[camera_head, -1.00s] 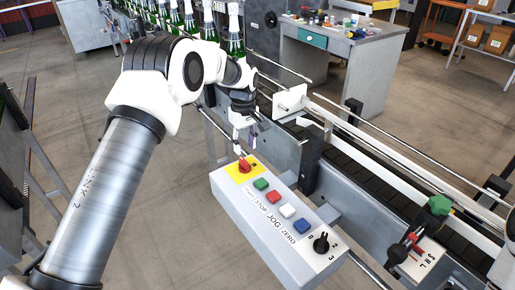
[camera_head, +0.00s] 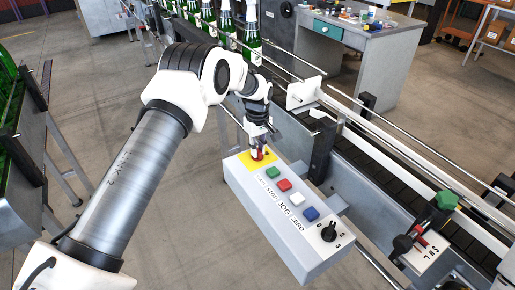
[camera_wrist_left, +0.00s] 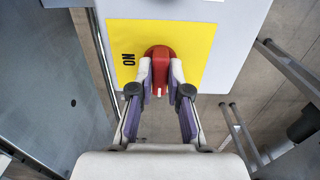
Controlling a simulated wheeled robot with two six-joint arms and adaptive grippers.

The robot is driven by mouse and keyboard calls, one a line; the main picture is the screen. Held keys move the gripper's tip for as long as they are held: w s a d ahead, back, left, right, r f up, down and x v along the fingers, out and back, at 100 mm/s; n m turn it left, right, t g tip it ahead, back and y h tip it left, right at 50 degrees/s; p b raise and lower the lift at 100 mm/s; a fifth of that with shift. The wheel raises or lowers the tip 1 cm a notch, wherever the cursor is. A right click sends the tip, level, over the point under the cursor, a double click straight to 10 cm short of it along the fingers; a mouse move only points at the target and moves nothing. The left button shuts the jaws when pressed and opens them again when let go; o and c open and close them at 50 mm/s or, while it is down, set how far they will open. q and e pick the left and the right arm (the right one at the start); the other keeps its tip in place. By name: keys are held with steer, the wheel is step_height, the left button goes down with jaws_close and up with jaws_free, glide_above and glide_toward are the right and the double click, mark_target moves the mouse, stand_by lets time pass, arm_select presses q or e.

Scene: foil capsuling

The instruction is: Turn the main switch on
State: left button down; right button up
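The main switch is a red rotary knob on a yellow plate (camera_head: 245,160) at the far left end of the grey control box (camera_head: 292,250). In the left wrist view the red knob (camera_wrist_left: 159,62) stands in front of the yellow plate (camera_wrist_left: 126,36), with "ON" printed left of it. My left gripper (camera_head: 257,154) is down at the knob. Its fingers (camera_wrist_left: 160,80) stand on either side of the red handle, apart, with the handle between them. Firm contact is not clear. My right gripper is not in view.
Green (camera_head: 273,173), red (camera_head: 284,185), white (camera_head: 297,199) and blue (camera_head: 311,214) buttons and a black selector (camera_head: 329,232) sit on the same box. A conveyor runs behind it. A green knob (camera_head: 447,200) is at right. Bottles (camera_head: 226,28) stand at the back.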

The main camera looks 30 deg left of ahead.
arm_select(q)
steer(key=shift+m, duration=0.4)
steer(key=m, duration=0.4)
steer(key=shift+p, duration=0.4)
steer(key=m, duration=0.4)
steer(key=shift+m, duration=0.3)
steer(key=m, duration=0.4)
steer(key=shift+f+m, duration=0.1)
steer(key=shift+m, duration=0.2)
steer(key=shift+s+m, duration=0.1)
steer(key=shift+m, duration=1.9)
steer(key=c, duration=1.1)
jaws_free()
